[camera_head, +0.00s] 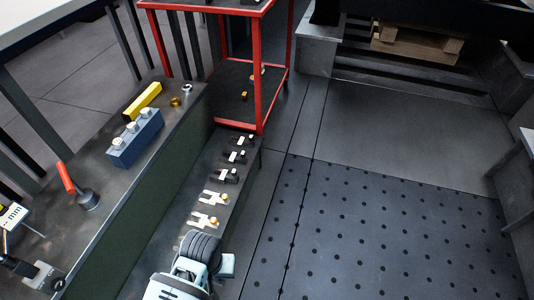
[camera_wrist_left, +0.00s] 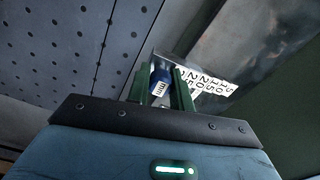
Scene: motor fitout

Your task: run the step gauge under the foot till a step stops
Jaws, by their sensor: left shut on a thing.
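In the left wrist view my left gripper (camera_wrist_left: 160,90) has its two green fingers shut on the step gauge. The gauge has a blue body (camera_wrist_left: 160,78) with a white "mm" label between the fingers. A row of white number labels (camera_wrist_left: 212,83) runs off to the right from it. A dull grey metal surface (camera_wrist_left: 280,30) lies behind the gauge; I cannot tell whether they touch. I cannot make out the foot in either view. The left gripper and this gauge cannot be made out in the head view. My right gripper is in neither view.
In the head view a dark bench (camera_head: 85,245) holds a red-handled tool (camera_head: 72,185), a blue block (camera_head: 135,138) and a yellow bar (camera_head: 142,101). Several forked pieces (camera_head: 215,200) lie on a lower ledge. A red cart (camera_head: 262,75) stands behind. The perforated floor (camera_head: 380,230) is clear.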

